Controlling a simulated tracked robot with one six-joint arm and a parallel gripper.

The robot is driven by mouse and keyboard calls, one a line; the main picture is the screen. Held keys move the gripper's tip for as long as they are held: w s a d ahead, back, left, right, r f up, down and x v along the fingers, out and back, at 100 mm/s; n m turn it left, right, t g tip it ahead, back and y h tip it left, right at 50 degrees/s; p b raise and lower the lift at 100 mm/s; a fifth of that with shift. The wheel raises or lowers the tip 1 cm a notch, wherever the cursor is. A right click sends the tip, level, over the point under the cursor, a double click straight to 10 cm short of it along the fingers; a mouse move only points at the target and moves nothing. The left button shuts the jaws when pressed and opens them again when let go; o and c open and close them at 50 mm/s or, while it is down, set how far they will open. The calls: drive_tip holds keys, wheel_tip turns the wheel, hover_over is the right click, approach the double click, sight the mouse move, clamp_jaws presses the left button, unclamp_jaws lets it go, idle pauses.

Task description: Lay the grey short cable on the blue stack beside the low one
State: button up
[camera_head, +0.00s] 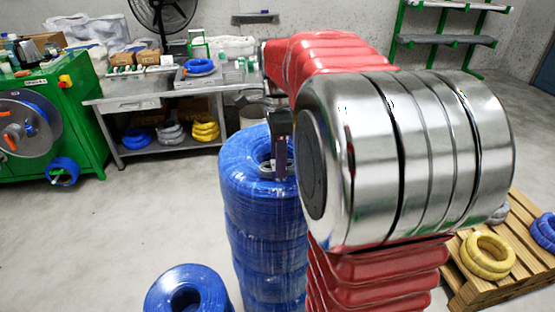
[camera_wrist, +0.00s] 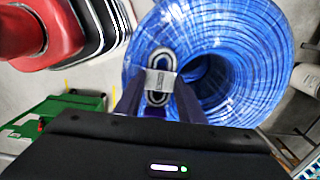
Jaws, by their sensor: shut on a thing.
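The tall blue stack (camera_head: 262,225) of coils stands just left of my arm in the head view. Its round top (camera_wrist: 235,90) with a dark centre hole fills the upper right of the wrist view. The low blue stack (camera_head: 187,290) stands to its left at the bottom edge. My gripper (camera_head: 278,172) points down over the tall stack's top. In the wrist view my gripper (camera_wrist: 159,98) is shut on the grey short cable (camera_wrist: 159,60), a small looped bundle with a pale label. The cable appears over the top coil beside the hole; I cannot tell whether it touches.
A yellow coil (camera_head: 487,255) and a blue coil (camera_head: 545,230) lie on a wooden pallet (camera_head: 500,282) at right. A workbench (camera_head: 130,92) with coils on its shelf stands behind, next to a green machine (camera_head: 75,105). Floor between is clear. My red and silver arm hides much.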

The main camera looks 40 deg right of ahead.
drive_tip(key=o, duration=1)
drive_tip(key=shift+o, duration=0.2)
wheel_tip(320, 180, up, 12)
idle(0.7)
